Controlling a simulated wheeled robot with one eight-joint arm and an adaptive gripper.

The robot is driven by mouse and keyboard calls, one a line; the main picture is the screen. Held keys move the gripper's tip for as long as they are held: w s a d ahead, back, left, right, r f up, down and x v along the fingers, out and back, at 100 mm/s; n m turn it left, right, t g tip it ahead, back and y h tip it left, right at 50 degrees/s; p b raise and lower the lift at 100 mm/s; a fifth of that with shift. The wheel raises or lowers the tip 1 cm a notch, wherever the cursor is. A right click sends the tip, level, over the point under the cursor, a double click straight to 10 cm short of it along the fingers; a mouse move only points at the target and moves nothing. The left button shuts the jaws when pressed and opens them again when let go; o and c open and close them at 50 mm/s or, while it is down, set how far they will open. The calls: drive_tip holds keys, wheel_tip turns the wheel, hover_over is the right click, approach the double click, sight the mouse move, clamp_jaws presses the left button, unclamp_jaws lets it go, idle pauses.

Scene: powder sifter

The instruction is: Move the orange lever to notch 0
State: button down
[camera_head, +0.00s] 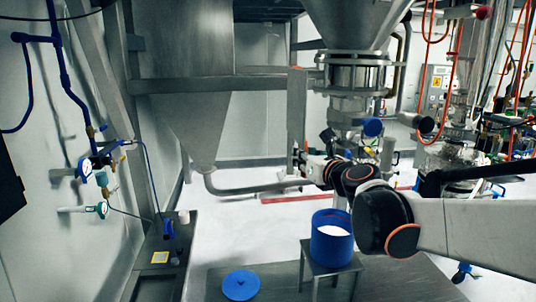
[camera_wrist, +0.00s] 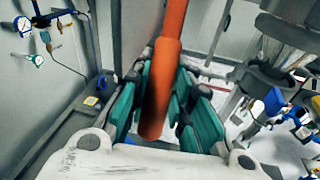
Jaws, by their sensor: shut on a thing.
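The orange lever (camera_wrist: 172,26) runs through the middle of the wrist view, from the top edge down to a thick rounded handle end. My gripper (camera_wrist: 162,78) has its teal fingers on both sides of the handle and is shut on it. The handle end sticks out between the fingers toward the wrist camera. In the head view my gripper is mostly hidden behind my own arm, close to the sifter's metal outlet (camera_head: 345,105). I cannot make out the lever in the head view. The notches and their numbers are not visible in either view.
A blue tub of white powder (camera_head: 332,246) stands on a small metal stand (camera_head: 320,270) below my arm. A blue lid (camera_head: 240,285) lies on the surface to its left. A large steel hopper (camera_head: 187,80) and wall gauges (camera_head: 102,209) are at left.

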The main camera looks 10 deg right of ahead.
drive_tip(key=c, duration=1.4)
unclamp_jaws()
drive_tip(key=shift+w+f, duration=0.1)
